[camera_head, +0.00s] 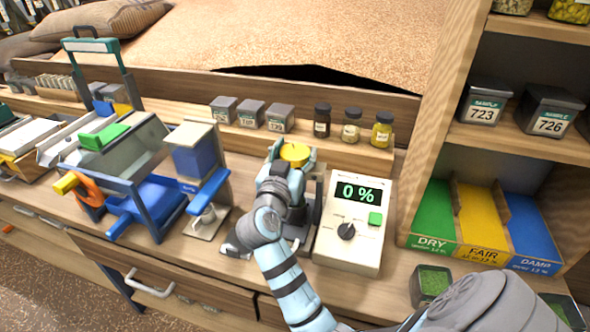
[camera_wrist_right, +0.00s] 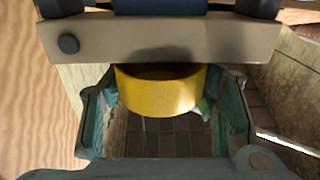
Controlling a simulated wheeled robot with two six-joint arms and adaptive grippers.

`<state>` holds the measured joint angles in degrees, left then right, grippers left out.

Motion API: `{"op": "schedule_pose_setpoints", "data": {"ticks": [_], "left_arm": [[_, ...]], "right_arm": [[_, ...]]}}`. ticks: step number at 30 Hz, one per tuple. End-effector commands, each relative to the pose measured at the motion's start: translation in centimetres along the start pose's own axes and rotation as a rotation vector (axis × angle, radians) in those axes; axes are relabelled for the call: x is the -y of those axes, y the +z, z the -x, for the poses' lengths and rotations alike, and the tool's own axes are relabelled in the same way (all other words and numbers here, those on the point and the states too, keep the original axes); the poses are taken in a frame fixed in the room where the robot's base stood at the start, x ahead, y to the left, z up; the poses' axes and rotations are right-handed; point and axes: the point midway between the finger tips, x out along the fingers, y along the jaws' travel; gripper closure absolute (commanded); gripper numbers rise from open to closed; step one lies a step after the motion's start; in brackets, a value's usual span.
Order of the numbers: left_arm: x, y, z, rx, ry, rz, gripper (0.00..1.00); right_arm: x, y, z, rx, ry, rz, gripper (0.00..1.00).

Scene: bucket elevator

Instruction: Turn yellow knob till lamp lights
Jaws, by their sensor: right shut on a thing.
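The yellow knob (camera_head: 295,154) is a round yellow cap on a small device in the middle of the bench. My right gripper (camera_head: 292,162) is shut on it, with a finger on either side. In the right wrist view the yellow knob (camera_wrist_right: 160,92) shows as a short yellow cylinder between the teal fingers, below a pale metal bar. The gripper hides most of the device under the knob. I cannot make out a lit lamp. My left gripper is not in view.
Right of the knob stands a white meter (camera_head: 352,222) with a dark dial, a green button and a display reading 0 %. Left is a blue hopper device (camera_head: 195,160). Small jars (camera_head: 352,125) stand behind. Green, yellow and blue bins (camera_head: 480,222) are at the right.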

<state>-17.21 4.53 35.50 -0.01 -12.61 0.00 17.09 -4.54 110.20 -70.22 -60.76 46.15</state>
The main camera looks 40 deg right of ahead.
Motion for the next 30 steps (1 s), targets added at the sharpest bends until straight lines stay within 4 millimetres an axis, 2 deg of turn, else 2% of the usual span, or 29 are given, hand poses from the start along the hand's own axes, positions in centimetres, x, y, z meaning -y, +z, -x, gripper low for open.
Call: {"op": "schedule_pose_setpoints", "data": {"ticks": [1,3,15,23,30], "left_arm": [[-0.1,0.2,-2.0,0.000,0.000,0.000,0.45],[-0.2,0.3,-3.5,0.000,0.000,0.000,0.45],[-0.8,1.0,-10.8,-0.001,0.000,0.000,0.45],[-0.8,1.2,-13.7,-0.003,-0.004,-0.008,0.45],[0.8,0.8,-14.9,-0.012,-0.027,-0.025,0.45]], "right_arm": [[0.1,0.9,0.0,-0.002,0.039,-0.005,0.73],[0.1,1.0,0.0,-0.002,0.106,-0.006,0.73],[0.1,0.8,0.0,-0.002,0.486,0.000,0.73],[0.0,0.4,0.0,-0.003,0.710,0.001,0.73],[-0.1,0.2,0.0,-0.001,0.855,0.001,0.73]]}}
